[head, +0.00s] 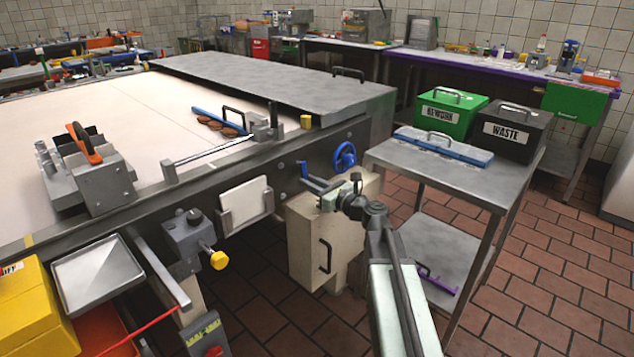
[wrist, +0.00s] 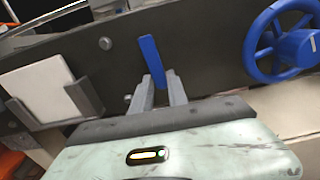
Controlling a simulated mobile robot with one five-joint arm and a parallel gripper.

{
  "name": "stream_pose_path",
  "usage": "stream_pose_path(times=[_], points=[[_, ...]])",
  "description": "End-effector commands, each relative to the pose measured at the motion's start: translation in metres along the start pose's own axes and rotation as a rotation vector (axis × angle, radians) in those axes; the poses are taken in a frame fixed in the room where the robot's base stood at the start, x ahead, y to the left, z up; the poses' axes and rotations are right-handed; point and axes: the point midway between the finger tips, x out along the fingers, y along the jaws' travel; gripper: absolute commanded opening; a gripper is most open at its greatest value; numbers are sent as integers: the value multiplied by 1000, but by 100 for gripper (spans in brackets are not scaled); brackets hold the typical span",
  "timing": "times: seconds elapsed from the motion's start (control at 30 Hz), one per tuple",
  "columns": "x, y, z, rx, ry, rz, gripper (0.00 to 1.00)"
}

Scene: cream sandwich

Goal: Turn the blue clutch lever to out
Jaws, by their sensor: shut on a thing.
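The blue clutch lever (wrist: 149,54) stands on the dark side of the machine, its top leaning a little to the left in the wrist view. In the head view the lever (head: 303,169) shows as a small blue piece just left of my gripper (head: 316,186). In the wrist view my gripper (wrist: 160,90) is shut on the lower part of the lever, one grey finger at each side. The lever's lower end is hidden behind the gripper body. Any marking for the lever's positions is not readable.
A blue handwheel (head: 345,156) sits right of the lever, close to my gripper; it also shows in the wrist view (wrist: 282,40). A white plate in a holder (head: 246,203) is to the left. A beige cabinet (head: 318,245) stands below. A grey cart (head: 470,180) is at right.

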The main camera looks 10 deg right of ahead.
Motion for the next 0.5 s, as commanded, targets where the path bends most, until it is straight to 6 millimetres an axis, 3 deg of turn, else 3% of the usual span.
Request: stream_pose_path(times=[0.5], points=[[4,4,1,7,-4,6,0]])
